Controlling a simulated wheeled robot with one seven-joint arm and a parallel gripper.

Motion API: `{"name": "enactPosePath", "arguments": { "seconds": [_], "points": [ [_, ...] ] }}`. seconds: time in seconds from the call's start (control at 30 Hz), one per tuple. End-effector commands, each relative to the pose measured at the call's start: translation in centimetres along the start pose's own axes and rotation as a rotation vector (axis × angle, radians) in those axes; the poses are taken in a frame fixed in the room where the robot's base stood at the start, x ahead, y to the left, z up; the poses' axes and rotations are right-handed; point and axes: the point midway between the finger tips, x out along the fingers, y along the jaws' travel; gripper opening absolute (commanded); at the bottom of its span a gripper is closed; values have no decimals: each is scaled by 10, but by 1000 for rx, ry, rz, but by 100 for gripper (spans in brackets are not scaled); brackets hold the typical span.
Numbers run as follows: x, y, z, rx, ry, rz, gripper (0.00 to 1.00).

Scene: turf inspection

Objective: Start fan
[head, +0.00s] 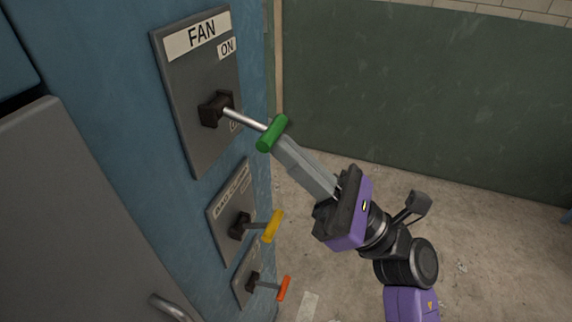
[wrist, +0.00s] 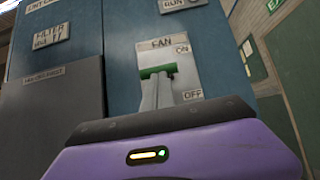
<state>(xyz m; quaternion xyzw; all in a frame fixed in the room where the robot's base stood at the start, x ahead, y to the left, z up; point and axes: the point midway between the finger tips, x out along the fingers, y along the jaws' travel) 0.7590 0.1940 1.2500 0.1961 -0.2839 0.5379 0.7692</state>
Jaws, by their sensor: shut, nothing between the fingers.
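The fan switch is a grey plate (head: 200,130) on the blue cabinet, labelled FAN, with ON at its upper right and OFF lower down. Its lever has a metal rod and a green handle (head: 272,133), sticking out from a dark pivot about level or slightly downward. In the wrist view the green handle (wrist: 158,71) lies across the plate, between the ON and OFF labels. My gripper (head: 280,146) is shut and empty, its fingertips at the underside of the green handle. I cannot tell whether they touch it.
Below the fan plate are a plate with a yellow-handled lever (head: 272,227) and one with an orange-handled lever (head: 284,288). A grey door (head: 80,220) with a metal handle is at the left. A green wall (head: 420,90) stands behind; open concrete floor lies at the right.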

Motion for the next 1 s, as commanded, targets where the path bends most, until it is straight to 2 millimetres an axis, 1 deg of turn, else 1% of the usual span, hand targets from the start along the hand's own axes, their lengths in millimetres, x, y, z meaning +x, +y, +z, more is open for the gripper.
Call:
{"name": "enactPosePath", "arguments": {
  "seconds": [0.03,0.23,0.37,0.7,1.0],
  "points": [
    [4,-1,6,2,-3,2,0],
    [12,-2,26,3,-3,1,0],
    [19,-2,40,-6,124,1,0],
    [35,-1,56,2,134,2,0],
    [44,-2,64,4,134,1,0]
  ]
}}
